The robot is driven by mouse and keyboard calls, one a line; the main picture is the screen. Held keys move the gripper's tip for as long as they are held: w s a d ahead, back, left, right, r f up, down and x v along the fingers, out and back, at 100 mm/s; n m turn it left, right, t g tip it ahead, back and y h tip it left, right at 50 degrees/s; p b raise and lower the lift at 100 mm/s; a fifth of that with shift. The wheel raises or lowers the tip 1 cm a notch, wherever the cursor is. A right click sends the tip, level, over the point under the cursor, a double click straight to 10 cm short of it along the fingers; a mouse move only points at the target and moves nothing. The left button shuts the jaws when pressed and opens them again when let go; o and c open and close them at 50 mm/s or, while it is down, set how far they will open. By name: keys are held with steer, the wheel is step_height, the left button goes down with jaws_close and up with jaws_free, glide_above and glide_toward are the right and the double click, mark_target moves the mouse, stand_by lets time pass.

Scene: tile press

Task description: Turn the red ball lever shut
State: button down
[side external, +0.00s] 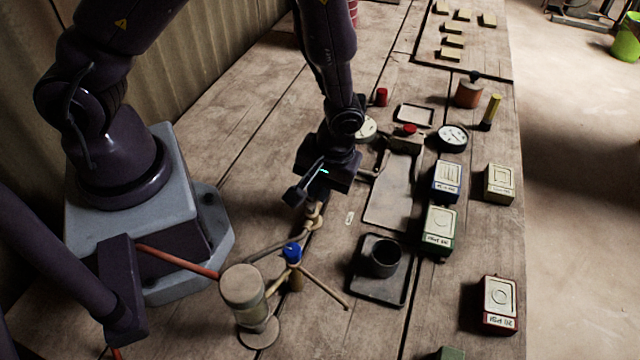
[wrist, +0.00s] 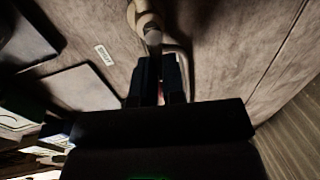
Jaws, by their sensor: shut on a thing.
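My gripper (side external: 317,197) points down over a pale pipe fitting (side external: 312,220) in the side view. In the wrist view my gripper (wrist: 158,72) has its dark fingers close together, with the fitting (wrist: 147,22) just beyond the tips. A small reddish patch (wrist: 161,93) shows between the fingers. The jaws are shut on what appears to be the red ball lever, mostly hidden by the fingers and hand. Its angle cannot be seen. A separate blue ball lever (side external: 291,251) stands on the piping nearer the camera.
A capped jar (side external: 243,294) and a thin pipe (side external: 324,285) stand nearer the camera. Right of my gripper are the press plate (side external: 390,200), a tray with a dark cup (side external: 383,256), and a gauge (side external: 452,138). Several labelled boxes line the right table edge.

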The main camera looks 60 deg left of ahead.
steer(key=shift+w, duration=0.15)
steer(key=m, duration=0.3)
steer(key=d+m+t, duration=0.1)
steer(key=m, duration=0.1)
steer(key=shift+w+y, duration=0.3)
steer(key=m, duration=0.2)
steer(key=d+m, duration=0.1)
steer(key=m+t, duration=0.1)
steer(key=m, duration=0.1)
steer(key=shift+d+m, duration=0.3)
steer(key=shift+d, duration=0.1)
steer(key=m, duration=0.1)
steer(key=d+m, duration=0.1)
steer(key=m, duration=0.1)
steer(key=shift+s+t, duration=0.15)
steer(key=shift+t, duration=0.15)
steer(key=shift+s+d+m+t, duration=0.15)
steer(key=shift+s+d+m, duration=0.05)
steer(key=shift+m, duration=0.8)
steer(key=shift+s+d+m+t, duration=0.15)
steer(key=shift+d+m, duration=0.05)
steer(key=shift+m, duration=0.8)
steer(key=shift+h, duration=0.4)
steer(key=c, duration=1.2)
jaws_free()
steer(key=shift+s, duration=0.15)
steer(key=shift+r, duration=0.15)
